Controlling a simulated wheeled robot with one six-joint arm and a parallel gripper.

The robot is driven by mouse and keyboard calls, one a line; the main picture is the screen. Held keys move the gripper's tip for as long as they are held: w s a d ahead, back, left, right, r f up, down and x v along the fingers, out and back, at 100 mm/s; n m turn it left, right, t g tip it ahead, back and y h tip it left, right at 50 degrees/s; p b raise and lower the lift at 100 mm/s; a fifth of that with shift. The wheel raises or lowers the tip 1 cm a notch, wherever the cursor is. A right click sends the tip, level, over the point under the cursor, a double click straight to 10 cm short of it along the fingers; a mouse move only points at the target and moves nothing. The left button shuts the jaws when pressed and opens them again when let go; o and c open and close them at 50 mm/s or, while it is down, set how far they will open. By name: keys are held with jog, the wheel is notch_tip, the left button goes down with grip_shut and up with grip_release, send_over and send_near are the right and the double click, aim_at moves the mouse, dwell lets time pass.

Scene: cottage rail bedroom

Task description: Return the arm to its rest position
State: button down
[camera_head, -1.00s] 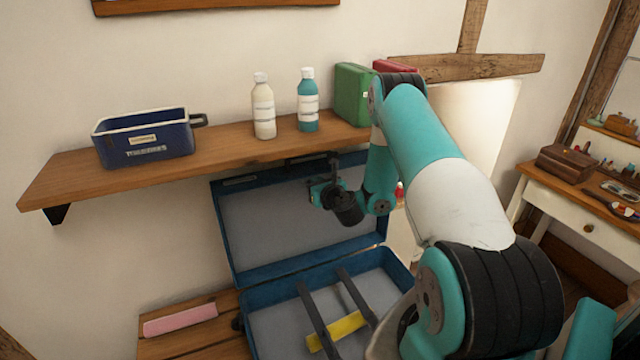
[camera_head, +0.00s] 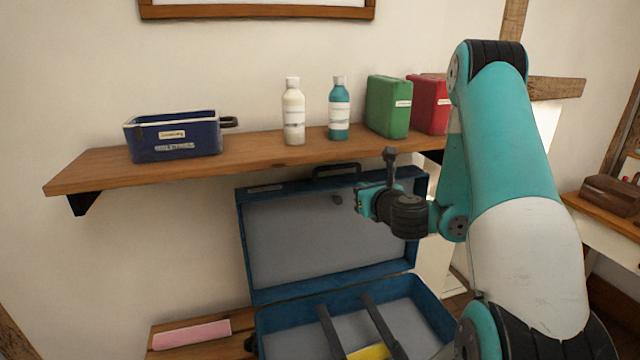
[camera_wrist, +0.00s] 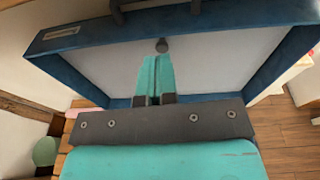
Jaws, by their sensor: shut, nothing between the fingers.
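My arm reaches in from the right in the head view, and its wrist end hangs in front of the open lid of the blue case (camera_head: 245,245). My gripper (camera_wrist: 154,60) is shut and empty, its two teal fingers side by side in the wrist view. In the head view the gripper (camera_head: 362,203) is small and partly hidden by the wrist. The grey lid lining (camera_wrist: 205,65) lies beyond the fingers in the wrist view. I cannot tell how far apart they are.
A wooden shelf (camera_head: 100,172) above holds a blue bin (camera_head: 175,150), a white bottle (camera_head: 293,115), a teal bottle (camera_head: 339,112), a green box (camera_head: 388,108) and a red box (camera_head: 430,103). A pink block (camera_head: 192,334) and yellow block (camera_head: 370,352) lie below. A dresser (camera_head: 610,225) stands right.

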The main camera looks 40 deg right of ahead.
jog(key=a+r+n+g+y, duration=0.1)
jog(key=a+r+n+y, duration=0.2)
jog(key=a+n+y, duration=0.55)
jog(key=a+r+n+g+y, duration=0.2)
jog(key=a+r+n+y, duration=0.2)
jog(key=a+n, duration=1)
jog(key=s+a+n+g+y, duration=0.2)
jog(key=s+a+n+g, duration=0.4)
jog(key=s+a+n, duration=0.5)
jog(key=s+a+r+n+g+h, duration=0.1)
jog(key=s+n+g+h, duration=0.4)
jog(key=s+n, duration=0.8)
jog(key=shift+s+a+r+g, duration=0.15)
jog(key=shift+s+g, duration=0.05)
jog(key=shift+g, duration=0.3)
jog(key=c, duration=1.8)
grip_release()
jog(key=shift+h, duration=0.25)
